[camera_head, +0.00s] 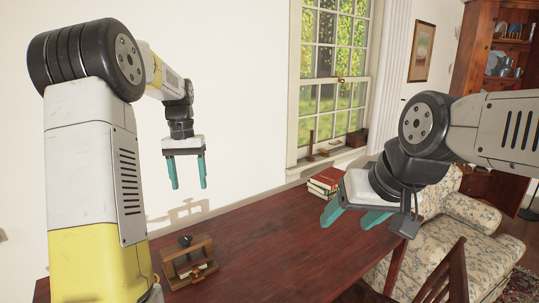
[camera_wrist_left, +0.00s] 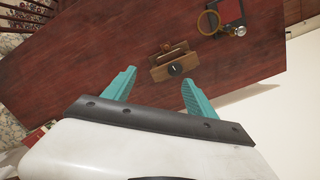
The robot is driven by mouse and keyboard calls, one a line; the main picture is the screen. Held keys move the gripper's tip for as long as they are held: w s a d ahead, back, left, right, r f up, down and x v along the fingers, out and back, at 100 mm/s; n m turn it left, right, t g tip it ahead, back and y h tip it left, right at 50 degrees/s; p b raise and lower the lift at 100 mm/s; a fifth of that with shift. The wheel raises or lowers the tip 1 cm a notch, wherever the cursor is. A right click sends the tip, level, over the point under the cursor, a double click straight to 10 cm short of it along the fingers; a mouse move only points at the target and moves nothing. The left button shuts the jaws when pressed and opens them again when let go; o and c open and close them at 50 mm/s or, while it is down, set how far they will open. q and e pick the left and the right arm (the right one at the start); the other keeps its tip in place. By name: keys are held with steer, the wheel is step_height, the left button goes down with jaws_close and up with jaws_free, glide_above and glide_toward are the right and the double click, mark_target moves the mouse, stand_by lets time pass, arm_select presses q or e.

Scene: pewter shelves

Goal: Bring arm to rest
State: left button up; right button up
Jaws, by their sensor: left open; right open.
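My left gripper (camera_head: 187,172) hangs above the far side of the table, with its teal fingers pointing down and spread apart. It is open and empty. The fingers of my left gripper also show in the left wrist view (camera_wrist_left: 158,92), with the table top beyond them. My right gripper (camera_head: 343,217) is at the right above the table, with its teal fingers apart and pointing left. It is open and empty. My left arm's large white and yellow link fills the left of the head view.
A dark red wooden table (camera_head: 270,250) lies below both grippers. A small wooden stand (camera_head: 188,264) with a black knob is on it. Books (camera_head: 325,181) are stacked near the window. A floral sofa (camera_head: 465,225) and chair (camera_head: 450,275) stand right.

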arm_select(q)
steer(key=s+d+r+t+h, duration=0.1)
steer(key=s+d+r+t, duration=0.2)
steer(key=s, duration=0.4)
steer(key=s+d+r+t, duration=0.1)
steer(key=s+d+r, duration=0.25)
steer(key=s, duration=0.35)
steer(key=s+d+f+t, duration=0.1)
steer(key=s+d+t, duration=0.2)
steer(key=s, duration=0.8)
steer(key=shift+d+f+m+h, duration=0.15)
steer(key=shift+f+m+h, duration=0.15)
steer(key=shift+h, duration=0.1)
stand_by(1.0)
